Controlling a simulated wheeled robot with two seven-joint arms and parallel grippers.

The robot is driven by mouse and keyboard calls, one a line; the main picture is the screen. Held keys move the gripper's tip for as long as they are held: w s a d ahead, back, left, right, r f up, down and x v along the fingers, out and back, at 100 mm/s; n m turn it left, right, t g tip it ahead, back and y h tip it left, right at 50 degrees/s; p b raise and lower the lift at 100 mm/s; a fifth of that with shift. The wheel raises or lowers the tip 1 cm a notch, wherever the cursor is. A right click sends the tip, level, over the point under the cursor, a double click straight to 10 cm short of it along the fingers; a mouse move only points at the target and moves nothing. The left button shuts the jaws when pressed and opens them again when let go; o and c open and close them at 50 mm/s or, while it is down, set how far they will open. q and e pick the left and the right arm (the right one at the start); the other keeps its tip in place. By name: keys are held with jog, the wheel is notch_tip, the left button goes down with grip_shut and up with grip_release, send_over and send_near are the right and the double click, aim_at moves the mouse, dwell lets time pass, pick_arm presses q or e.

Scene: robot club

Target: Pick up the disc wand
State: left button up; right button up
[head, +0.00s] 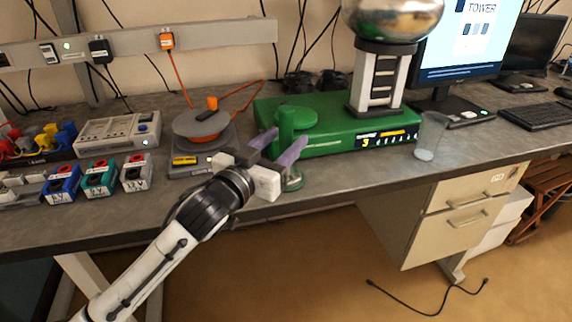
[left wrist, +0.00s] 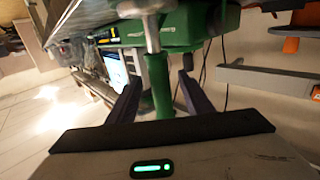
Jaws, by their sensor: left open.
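A green upright handle, which I take to be the disc wand (head: 287,125), stands at the front edge of the green console. A round green disc shows beside its top and a clear greenish round piece shows low down, but how they join is hidden. My left gripper (head: 290,136) is open, with its two purple fingers on either side of the handle. In the left wrist view the green handle (left wrist: 161,85) stands between the open fingers (left wrist: 158,85), with space visible on both sides. A silvery piece shows near its upper end. My right gripper is not in view.
The green console (head: 335,145) carries a metal dome on a column. A clear cup (head: 430,138) stands at the right. Several coloured blocks line the bench's left front.

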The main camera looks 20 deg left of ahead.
pick_arm(q)
jog(key=shift+w+d, duration=0.15)
jog(key=shift+w, duration=0.5)
grip_shut()
